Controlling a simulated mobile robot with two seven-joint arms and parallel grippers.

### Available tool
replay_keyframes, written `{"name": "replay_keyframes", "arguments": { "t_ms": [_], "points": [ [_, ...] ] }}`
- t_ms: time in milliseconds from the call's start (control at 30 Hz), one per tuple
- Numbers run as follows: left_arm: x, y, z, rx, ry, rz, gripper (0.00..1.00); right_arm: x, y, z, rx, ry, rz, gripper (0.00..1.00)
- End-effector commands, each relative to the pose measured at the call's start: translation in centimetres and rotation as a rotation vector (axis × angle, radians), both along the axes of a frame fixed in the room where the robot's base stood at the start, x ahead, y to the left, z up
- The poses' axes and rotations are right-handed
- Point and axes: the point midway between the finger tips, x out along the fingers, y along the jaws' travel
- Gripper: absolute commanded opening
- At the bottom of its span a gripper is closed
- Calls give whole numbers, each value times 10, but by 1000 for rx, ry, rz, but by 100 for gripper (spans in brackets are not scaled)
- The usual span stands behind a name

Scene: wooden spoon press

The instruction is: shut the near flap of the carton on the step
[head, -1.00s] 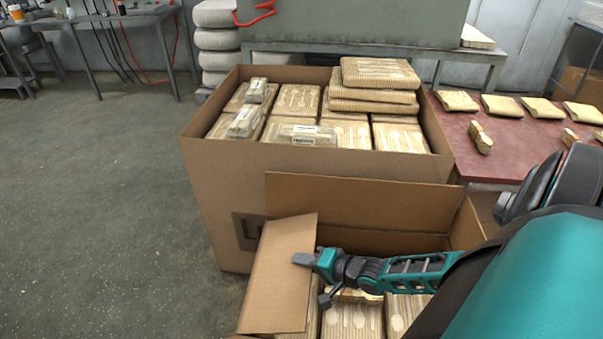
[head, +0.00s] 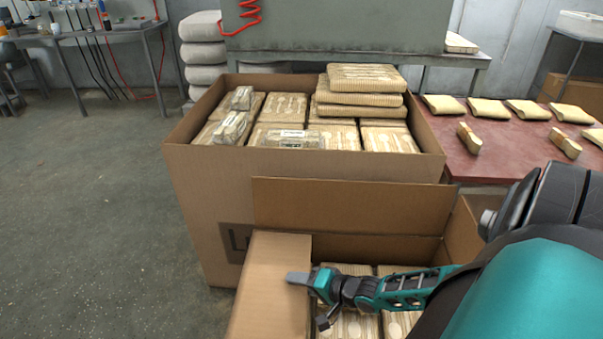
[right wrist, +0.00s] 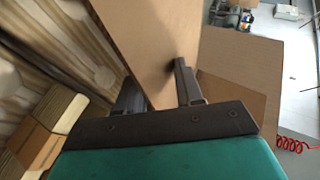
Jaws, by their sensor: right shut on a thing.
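An open carton stands low at the front of the head view, with packs of wooden spoons (head: 348,326) inside. Its brown left-side flap (head: 268,290) slopes beside the opening. The far flap (head: 350,207) stands raised. My right gripper (head: 298,278) reaches in from the right and is shut on the left-side flap near its inner edge. In the right wrist view the flap (right wrist: 155,35) passes between the two fingers (right wrist: 158,92). The carton's near edge is cut off by the frame, and my arm hides part of its right side. My left gripper is not in view.
A larger carton (head: 205,190) full of spoon packs stands right behind. A red table (head: 490,165) with several paper packs is at the right. A bench (head: 90,35) stands at the back left. The grey floor (head: 90,200) at the left is clear.

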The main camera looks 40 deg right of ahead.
Motion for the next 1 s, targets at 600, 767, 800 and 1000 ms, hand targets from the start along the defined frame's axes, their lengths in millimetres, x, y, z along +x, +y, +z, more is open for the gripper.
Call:
{"name": "replay_keyframes", "arguments": {
  "t_ms": [600,767,800,1000],
  "points": [
    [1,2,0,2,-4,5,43,-4,6,-4,0,16,8,31],
    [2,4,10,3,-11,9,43,-21,0,7,-2,18,8,31],
    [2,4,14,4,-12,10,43,-28,-2,11,-3,19,8,31],
    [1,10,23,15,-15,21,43,-64,-13,36,-2,12,7,31]
  ]
}}
